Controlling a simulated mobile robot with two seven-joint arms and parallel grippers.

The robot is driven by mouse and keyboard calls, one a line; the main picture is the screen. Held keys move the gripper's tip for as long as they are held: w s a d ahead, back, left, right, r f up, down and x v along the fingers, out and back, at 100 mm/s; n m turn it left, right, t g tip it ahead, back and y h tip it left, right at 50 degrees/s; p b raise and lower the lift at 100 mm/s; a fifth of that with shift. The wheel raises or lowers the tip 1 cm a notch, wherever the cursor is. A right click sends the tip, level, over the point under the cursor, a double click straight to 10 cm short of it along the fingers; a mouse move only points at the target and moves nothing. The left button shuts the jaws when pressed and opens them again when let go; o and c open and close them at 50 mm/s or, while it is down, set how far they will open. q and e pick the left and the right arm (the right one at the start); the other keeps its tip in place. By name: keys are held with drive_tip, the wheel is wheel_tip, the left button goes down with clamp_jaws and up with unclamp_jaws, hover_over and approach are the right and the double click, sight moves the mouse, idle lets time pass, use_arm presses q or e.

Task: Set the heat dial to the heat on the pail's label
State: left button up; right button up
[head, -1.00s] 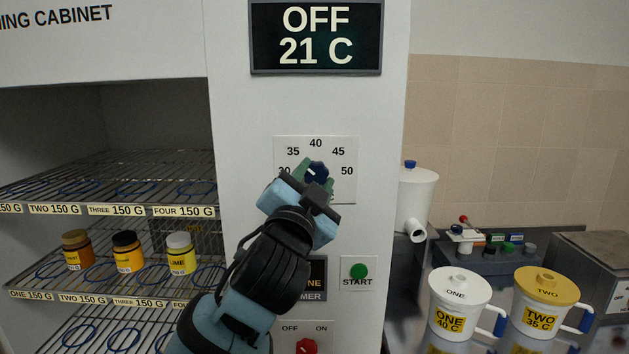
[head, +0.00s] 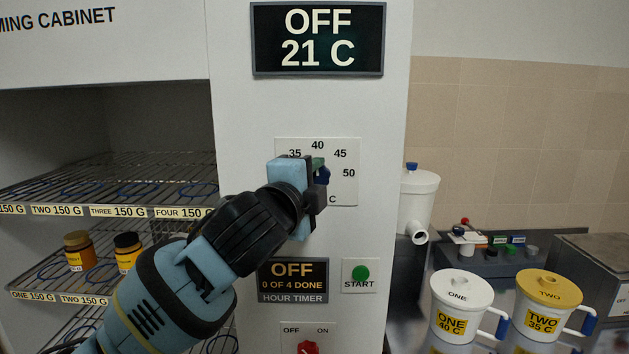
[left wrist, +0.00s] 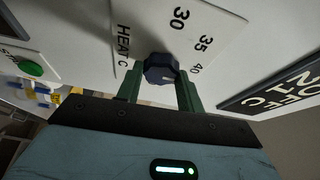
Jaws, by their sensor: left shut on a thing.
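The heat dial is a dark blue knob (head: 323,175) on a white scale plate (head: 345,190) on the cabinet front. In the left wrist view the knob (left wrist: 162,68) sits between the green fingers of my left gripper (left wrist: 160,82), shut on it. A pale mark on the knob faces roughly the 40 side; its exact reading is unclear. In the head view my left gripper (head: 319,168) covers part of the scale. Pail ONE (head: 460,308), white-lidded, is labelled 40 C. Pail TWO (head: 547,304), yellow-lidded, is labelled 35 C. My right gripper is out of view.
The display (head: 318,38) above reads OFF 21 C. Below the dial are an hour timer (head: 293,280) reading OFF, a green START button (head: 360,273) and a red switch (head: 308,347). Wire shelves (head: 110,185) with jars stand at left.

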use_arm(q)
drive_tip(key=shift+m, duration=0.4)
drive_tip(key=o, duration=1)
drive_tip(key=v, duration=0.7)
drive_tip(key=shift+s+a, duration=0.2)
drive_tip(key=shift+s, duration=0.15)
